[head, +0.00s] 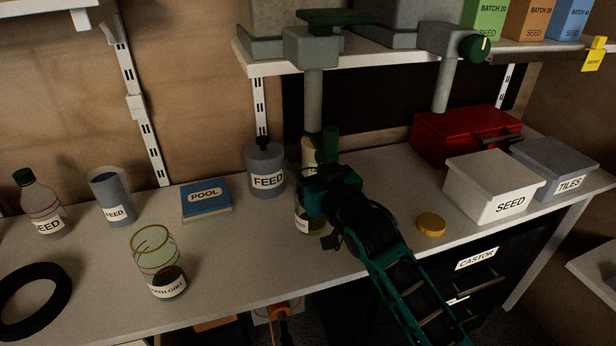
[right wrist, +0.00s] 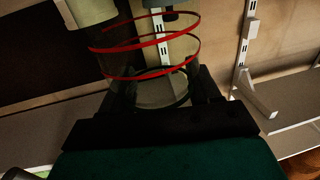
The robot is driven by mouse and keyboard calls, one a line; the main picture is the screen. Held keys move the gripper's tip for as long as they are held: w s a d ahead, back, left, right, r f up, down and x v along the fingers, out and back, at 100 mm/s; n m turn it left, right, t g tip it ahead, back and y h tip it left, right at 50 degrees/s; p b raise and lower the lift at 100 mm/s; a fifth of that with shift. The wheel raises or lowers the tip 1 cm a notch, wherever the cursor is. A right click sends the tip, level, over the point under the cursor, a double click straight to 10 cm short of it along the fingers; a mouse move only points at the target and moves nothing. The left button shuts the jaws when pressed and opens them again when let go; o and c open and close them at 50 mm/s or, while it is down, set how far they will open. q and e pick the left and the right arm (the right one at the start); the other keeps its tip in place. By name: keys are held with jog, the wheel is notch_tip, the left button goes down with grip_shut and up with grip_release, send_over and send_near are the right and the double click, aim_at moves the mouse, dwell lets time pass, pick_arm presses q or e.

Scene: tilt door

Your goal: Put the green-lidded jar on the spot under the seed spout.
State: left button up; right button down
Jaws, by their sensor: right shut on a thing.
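My right gripper (head: 325,190) is shut on a glass jar (head: 302,222) with a pale label, at the bench below the left grey spout (head: 313,95). The gripper hides much of the jar, and I cannot make out its lid or whether its base touches the bench. In the right wrist view the jar (right wrist: 160,92) shows as clear glass with a red spiral, between the fingers (right wrist: 165,100). The left spout has a green lever (head: 335,17); the right spout (head: 442,80) has a green knob. The spot is not visible. My left gripper is not in view.
A FEED canister (head: 266,172) stands just left of the held jar, near a blue POOL box (head: 206,200). A ringed grit jar (head: 157,262) is front left. A yellow disc (head: 431,224), a white SEED box (head: 493,187) and a red box (head: 465,135) are on the right.

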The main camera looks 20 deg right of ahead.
jog(key=shift+f, duration=0.95)
jog(key=shift+r, duration=0.1)
jog(key=c, duration=0.7)
grip_release()
jog(key=shift+f, duration=0.3)
jog(key=o, duration=0.5)
jog(key=shift+c, duration=0.2)
jog(key=shift+r, duration=0.1)
